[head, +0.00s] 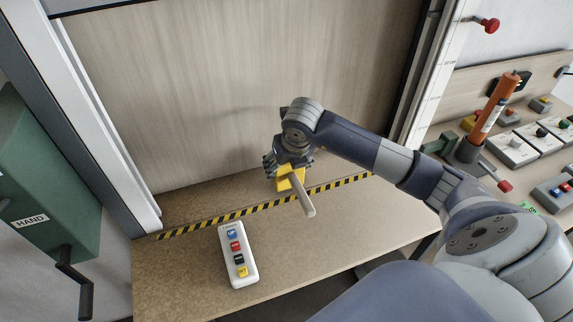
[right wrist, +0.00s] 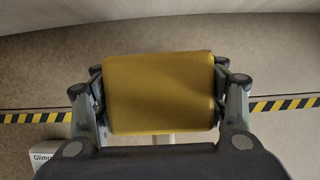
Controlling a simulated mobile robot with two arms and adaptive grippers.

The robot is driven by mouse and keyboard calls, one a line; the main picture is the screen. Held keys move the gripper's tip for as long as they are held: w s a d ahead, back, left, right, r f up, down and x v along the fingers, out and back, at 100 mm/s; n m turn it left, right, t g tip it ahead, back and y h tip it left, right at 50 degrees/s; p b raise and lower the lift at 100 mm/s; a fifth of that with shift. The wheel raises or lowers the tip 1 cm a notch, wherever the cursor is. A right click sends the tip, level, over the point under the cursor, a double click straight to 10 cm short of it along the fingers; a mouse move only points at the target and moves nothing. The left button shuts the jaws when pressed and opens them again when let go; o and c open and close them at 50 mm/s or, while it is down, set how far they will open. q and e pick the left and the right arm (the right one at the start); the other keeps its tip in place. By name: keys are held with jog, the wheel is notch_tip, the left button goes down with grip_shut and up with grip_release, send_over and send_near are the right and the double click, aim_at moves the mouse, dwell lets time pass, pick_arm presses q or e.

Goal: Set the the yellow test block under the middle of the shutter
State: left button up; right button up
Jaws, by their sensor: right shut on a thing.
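The yellow test block (head: 290,178) with a pale rod-like handle (head: 306,200) is in my right gripper (head: 288,172). The right wrist view shows the yellow block (right wrist: 160,92) between both fingers, which press on its left and right sides. In the head view the block is over the hazard-striped line (head: 255,208), near the middle of the opening. I cannot tell whether its underside touches the sill. A dark bar (head: 78,8) at the top left looks like the lower edge of the raised shutter. My left gripper is not in view.
A white control box (head: 238,255) with coloured buttons lies on the sill (head: 180,275), left of the block. A green box (head: 45,185) marked HAND with a crank is at the left. An orange tool (head: 492,110) and several switch boxes are at the right.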

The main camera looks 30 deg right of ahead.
jog(key=shift+f, duration=0.6)
jog(key=shift+f, duration=0.1)
jog(key=shift+f, duration=0.15)
jog(key=o, duration=1.1)
